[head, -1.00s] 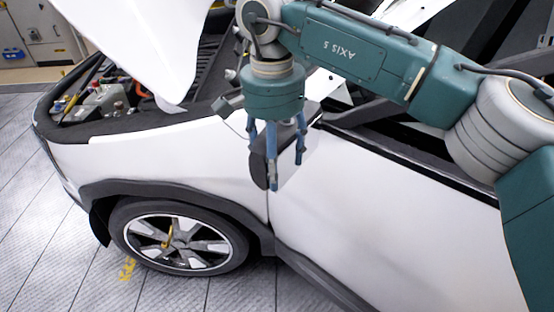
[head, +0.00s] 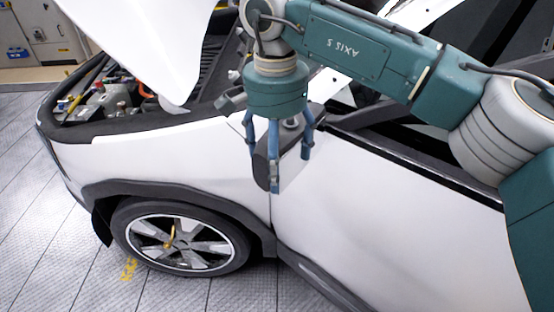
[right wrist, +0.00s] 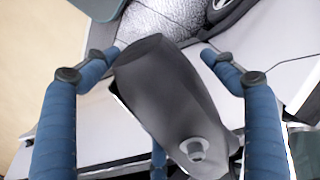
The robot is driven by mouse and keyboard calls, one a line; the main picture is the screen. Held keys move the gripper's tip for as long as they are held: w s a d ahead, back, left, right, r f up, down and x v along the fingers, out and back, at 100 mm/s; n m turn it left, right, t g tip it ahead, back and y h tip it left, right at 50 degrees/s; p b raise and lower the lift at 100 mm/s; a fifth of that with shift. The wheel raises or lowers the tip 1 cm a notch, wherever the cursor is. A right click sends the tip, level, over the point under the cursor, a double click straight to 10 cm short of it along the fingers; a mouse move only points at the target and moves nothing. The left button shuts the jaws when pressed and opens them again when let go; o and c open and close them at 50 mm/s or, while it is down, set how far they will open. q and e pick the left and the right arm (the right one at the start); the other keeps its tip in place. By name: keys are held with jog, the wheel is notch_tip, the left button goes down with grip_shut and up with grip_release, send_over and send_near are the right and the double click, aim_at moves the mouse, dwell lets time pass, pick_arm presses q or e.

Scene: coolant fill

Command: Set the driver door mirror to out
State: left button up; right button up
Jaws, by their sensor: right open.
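The driver door mirror (head: 261,165) is a dark grey housing at the front of the white door (head: 370,220), with a pale face on its right side. In the right wrist view the mirror (right wrist: 165,90) fills the middle, with a round grey fitting near its lower end. My right gripper (head: 278,165) is over the mirror, its blue fingers pointing down and spread around the housing. In the right wrist view the right gripper (right wrist: 160,75) is open, with fingers left and right of the housing and a third partly hidden behind it. Contact cannot be told. My left gripper is not in view.
The raised white hood (head: 140,40) stands over the open engine bay (head: 105,100) at upper left. The front wheel (head: 180,238) is below the fender. Clear grey floor (head: 50,230) lies left of the car. A cabinet (head: 45,35) stands at the back left.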

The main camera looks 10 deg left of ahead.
jog(key=r, duration=1.1)
jog(key=shift+a+r, duration=0.2)
jog(key=shift+r, duration=0.1)
